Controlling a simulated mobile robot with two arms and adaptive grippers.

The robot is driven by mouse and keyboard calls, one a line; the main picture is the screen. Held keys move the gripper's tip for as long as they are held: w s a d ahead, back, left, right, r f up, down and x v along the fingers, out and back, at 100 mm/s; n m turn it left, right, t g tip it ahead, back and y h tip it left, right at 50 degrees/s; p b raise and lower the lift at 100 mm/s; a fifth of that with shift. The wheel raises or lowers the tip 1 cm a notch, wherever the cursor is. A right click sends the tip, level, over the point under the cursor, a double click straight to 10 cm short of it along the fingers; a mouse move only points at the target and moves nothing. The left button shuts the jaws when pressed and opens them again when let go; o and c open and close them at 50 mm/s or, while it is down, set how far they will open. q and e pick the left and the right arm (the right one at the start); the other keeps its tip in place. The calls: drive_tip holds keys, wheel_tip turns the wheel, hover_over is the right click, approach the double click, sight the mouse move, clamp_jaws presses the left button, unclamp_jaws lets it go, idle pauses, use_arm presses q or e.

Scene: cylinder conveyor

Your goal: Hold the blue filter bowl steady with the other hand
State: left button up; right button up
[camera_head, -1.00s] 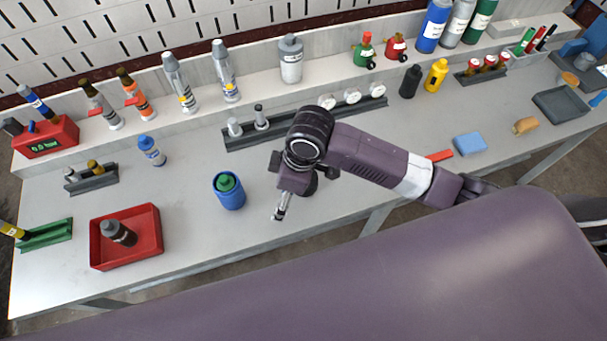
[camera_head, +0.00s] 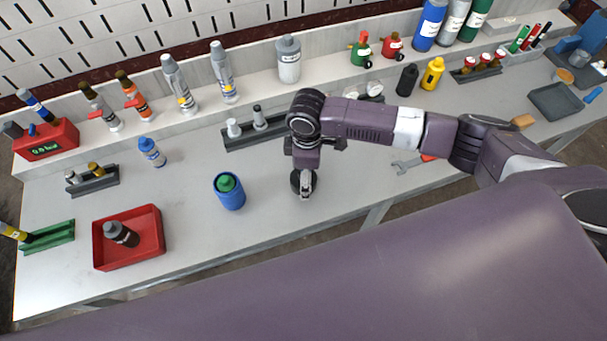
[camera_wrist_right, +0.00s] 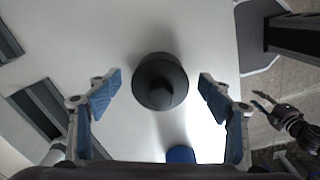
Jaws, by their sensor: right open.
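The blue filter bowl (camera_head: 230,198) with a green top stands upright on the bench, left of my right gripper. My right gripper (camera_head: 306,193) points down at the bench and is apart from the bowl. Its blue-padded fingers (camera_wrist_right: 160,95) are spread in the right wrist view, with a dark round black piece (camera_wrist_right: 160,82) between them, apart from both pads. That black piece also shows under the gripper in the head view (camera_head: 297,183). A blue edge, probably the bowl (camera_wrist_right: 181,155), shows at the bottom of the wrist view. What seems to be my left gripper (camera_wrist_right: 260,99) hangs beyond the bench edge.
A red tray (camera_head: 155,245) with a dark bottle lies left of the bowl. A grey rack (camera_head: 235,142) stands behind. A wrench (camera_head: 405,165) lies right of the gripper. The bench around the bowl is clear.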

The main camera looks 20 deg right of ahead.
drive_tip(key=shift+f, duration=0.9)
drive_tip(key=shift+c, duration=0.3)
drive_tip(key=c, duration=1.2)
drive_tip(key=shift+c, duration=0.2)
drive_tip(key=shift+r, duration=0.1)
